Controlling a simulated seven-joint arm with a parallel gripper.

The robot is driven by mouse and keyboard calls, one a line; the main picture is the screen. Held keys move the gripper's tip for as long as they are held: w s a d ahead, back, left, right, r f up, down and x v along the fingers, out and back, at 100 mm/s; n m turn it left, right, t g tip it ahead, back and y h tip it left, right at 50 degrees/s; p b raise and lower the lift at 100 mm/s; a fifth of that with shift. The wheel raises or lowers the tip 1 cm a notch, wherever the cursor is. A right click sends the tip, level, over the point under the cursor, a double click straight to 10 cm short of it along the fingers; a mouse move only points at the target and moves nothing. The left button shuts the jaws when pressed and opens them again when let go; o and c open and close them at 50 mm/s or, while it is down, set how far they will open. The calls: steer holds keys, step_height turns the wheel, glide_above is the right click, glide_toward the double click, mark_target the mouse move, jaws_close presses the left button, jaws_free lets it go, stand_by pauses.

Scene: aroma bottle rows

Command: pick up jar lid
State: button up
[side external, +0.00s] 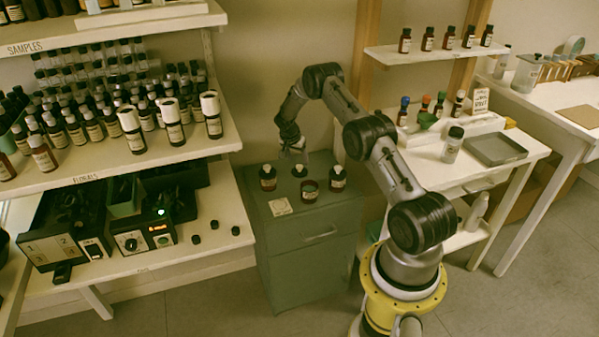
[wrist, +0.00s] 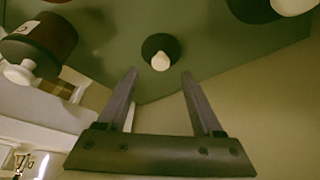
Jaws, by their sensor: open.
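The jar lid (side external: 299,171) is a small dark disc with a pale knob, lying on top of the green cabinet. In the wrist view the lid (wrist: 151,43) shows just beyond the fingertips, roughly centred between them. My gripper (wrist: 160,74) is open and empty, with its two fingers apart. In the side view my gripper (side external: 296,154) hangs above the lid; the exact height gap is hard to tell. An open dark jar (side external: 309,191) with reddish and green contents stands in front of the lid.
Dark bottles stand left (side external: 268,178) and right (side external: 337,179) of the lid on the cabinet (side external: 325,217). A pale card (side external: 281,207) lies at its front left. Crowded bottle shelves (side external: 225,142) stand to the left; a white shelf unit (side external: 420,160) stands to the right.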

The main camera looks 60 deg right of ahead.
mark_target(299, 166)
steer(key=shift+x, duration=2.2)
jaws_close()
